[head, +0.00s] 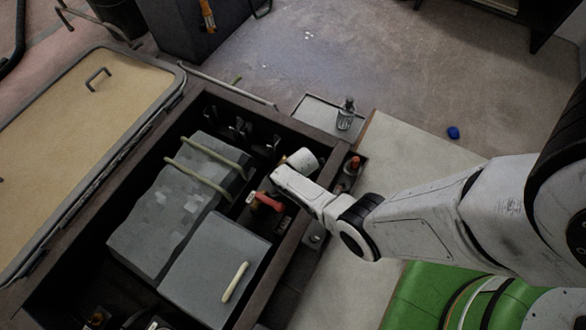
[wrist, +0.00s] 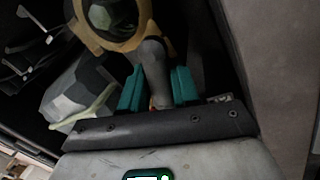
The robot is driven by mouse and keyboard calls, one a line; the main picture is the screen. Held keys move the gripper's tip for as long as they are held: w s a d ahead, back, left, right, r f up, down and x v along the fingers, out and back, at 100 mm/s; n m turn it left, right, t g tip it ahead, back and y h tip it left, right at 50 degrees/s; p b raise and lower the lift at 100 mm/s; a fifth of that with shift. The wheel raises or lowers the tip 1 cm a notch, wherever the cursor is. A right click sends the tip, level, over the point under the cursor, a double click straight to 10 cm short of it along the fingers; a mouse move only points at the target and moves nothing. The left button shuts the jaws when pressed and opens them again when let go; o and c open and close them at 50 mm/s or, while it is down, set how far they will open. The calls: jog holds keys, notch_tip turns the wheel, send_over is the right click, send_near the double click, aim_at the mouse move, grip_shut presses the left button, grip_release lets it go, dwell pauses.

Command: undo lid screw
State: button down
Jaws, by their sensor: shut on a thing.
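In the wrist view, my gripper (wrist: 157,70) has its two teal fingers shut on a grey, rounded piece (wrist: 153,57). A tan ring (wrist: 112,42) with a dark, glassy centre sits at the far end of this piece. A small reddish part shows between the finger bases. I cannot tell what the held piece is, and no lid screw can be made out. In the head view, the end of my arm is over the right side of an open dark box (head: 337,172); my fingers are hidden there. A red-handled thing (head: 267,202) lies just below it.
The box holds grey blocks (head: 222,257) with pale straps or handles. A tan panel (head: 75,105) with a handle lies left. A small tray (head: 318,112) with a bottle (head: 346,114) stands beyond the box.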

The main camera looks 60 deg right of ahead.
jog(key=shift+s+a+n+y, duration=0.1)
jog(key=shift+n+y, duration=0.3)
jog(key=shift+n, duration=1.9)
jog(key=c, duration=0.9)
grip_release()
jog(key=shift+c, duration=0.2)
notch_tip(320, 180, up, 10)
jog(key=s+p, duration=0.2)
jog(key=p, duration=0.4)
jog(key=shift+r+p, duration=0.25)
jog(key=shift+p, duration=0.1)
